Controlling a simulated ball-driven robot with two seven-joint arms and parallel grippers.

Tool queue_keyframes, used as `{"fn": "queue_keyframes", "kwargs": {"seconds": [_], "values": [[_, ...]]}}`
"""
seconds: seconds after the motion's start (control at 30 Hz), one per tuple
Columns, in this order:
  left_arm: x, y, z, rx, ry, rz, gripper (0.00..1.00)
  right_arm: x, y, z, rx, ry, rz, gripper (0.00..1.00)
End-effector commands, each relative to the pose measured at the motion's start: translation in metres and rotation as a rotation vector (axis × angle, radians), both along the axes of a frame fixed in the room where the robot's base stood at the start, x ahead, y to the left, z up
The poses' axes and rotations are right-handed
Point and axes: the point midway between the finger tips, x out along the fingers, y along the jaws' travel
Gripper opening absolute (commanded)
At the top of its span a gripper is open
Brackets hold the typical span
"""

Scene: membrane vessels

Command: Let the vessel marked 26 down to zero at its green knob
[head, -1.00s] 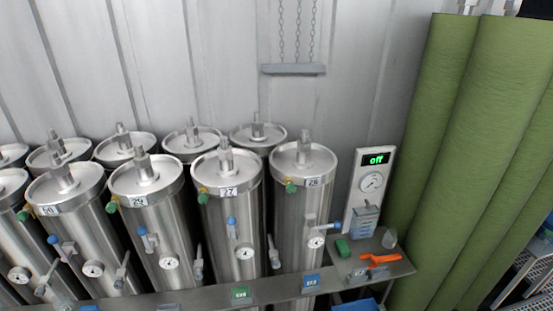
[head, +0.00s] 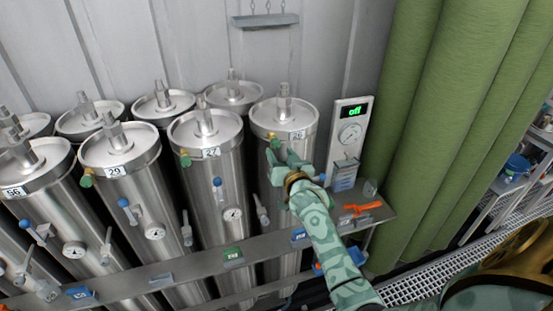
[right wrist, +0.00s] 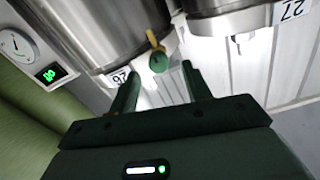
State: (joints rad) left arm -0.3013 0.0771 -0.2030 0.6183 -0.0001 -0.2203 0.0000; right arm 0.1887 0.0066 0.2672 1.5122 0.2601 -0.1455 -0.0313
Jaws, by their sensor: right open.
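The vessel marked 26 (head: 268,119) is the rightmost steel cylinder of the front row, upright. Its label (right wrist: 120,77) shows upside down in the right wrist view. Its green knob (right wrist: 158,62) sits on a yellow stem just below the vessel's rim; in the head view the knob (head: 275,142) is just above my gripper's fingers. My right gripper (head: 281,157) is open and empty. In the right wrist view its fingertips (right wrist: 161,72) lie either side of the knob's line, with the knob between or just beyond them. I cannot tell whether they touch it. My left gripper is not in view.
The vessel marked 27 (head: 206,128) stands close on the left, with its own green knob (head: 185,160). A panel with a gauge and an "off" display (head: 353,112) stands to the right. A shelf (head: 200,269) runs in front, with an orange tool (head: 362,209) on it.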

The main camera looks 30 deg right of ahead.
Motion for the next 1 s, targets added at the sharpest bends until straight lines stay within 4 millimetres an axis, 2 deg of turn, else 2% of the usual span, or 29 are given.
{"fn": "queue_keyframes", "kwargs": {"seconds": [0.03, 0.2, 0.33, 0.6, 0.77, 1.0], "values": [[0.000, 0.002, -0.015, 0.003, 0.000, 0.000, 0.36, 0.010, -0.003, -0.006, 0.001, -0.002, -0.001, 0.49], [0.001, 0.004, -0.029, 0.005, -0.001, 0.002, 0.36, 0.031, -0.008, -0.004, 0.000, 0.000, -0.001, 0.49], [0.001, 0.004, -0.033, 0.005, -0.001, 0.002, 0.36, 0.038, -0.009, -0.001, -0.001, 0.001, -0.001, 0.49], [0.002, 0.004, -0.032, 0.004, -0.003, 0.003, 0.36, 0.039, -0.010, 0.000, 0.000, 0.002, -0.001, 0.49], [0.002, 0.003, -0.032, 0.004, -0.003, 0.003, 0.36, 0.038, -0.010, 0.000, 0.000, 0.002, -0.001, 0.04], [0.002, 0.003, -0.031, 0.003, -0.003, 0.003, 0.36, 0.038, -0.010, 0.000, -0.009, 0.004, -0.001, 0.04]]}}
